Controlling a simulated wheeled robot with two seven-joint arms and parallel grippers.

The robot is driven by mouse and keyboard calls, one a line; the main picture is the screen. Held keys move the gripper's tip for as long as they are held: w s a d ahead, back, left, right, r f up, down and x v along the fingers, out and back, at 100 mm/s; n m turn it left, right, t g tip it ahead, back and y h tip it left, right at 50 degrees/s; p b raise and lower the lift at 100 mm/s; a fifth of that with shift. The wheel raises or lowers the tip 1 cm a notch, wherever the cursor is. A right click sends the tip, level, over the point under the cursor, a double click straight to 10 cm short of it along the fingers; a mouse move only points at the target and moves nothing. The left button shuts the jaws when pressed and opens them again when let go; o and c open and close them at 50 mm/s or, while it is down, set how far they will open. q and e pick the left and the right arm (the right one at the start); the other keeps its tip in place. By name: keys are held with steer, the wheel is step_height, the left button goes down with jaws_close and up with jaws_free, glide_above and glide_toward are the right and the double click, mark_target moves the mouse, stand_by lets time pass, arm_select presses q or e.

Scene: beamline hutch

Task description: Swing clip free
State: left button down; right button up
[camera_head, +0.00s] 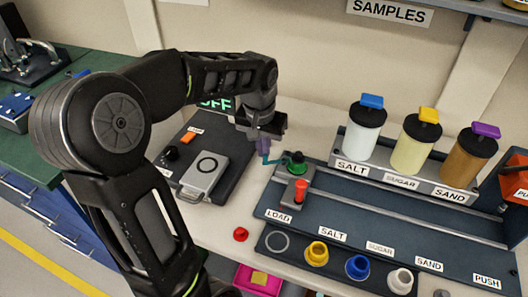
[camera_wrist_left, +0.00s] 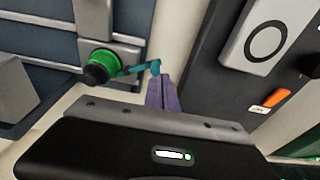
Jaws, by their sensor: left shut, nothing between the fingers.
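The clip is a thin teal arm with a small upright end (camera_wrist_left: 140,69), reaching out from beside a green, black-topped round part (camera_wrist_left: 100,67) in the left wrist view. In the head view the teal clip (camera_head: 273,161) shows left of the green part (camera_head: 297,168), at the LOAD end of the dark rail. My left gripper (camera_wrist_left: 163,77) has purple fingers, shut and empty, with their tips right by the clip's free end. Whether they touch it I cannot tell. In the head view the left gripper (camera_head: 264,150) points down there. My right gripper is out of view.
A dark panel with a grey latched box (camera_head: 204,174) and an orange switch (camera_head: 189,138) lies left of the gripper. SALT, SUGAR and SAND jars (camera_head: 411,147) stand behind the rail (camera_head: 390,208). A red-topped peg (camera_head: 300,191) stands close to the green part. Coloured cups sit in front.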

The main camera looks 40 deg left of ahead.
arm_select(q)
steer(key=shift+s, duration=0.3)
steer(key=shift+s+d, duration=0.25)
steer(key=shift+s, duration=0.25)
steer(key=shift+d, duration=0.15)
steer(key=shift+s+d+b, duration=0.25)
steer(key=shift+d+b, duration=0.05)
steer(key=shift+d, duration=0.3)
steer(key=shift+s+d, duration=0.1)
steer(key=shift+d, duration=0.1)
stand_by(0.3)
steer(key=shift+s+d, duration=0.25)
steer(key=shift+d, duration=0.2)
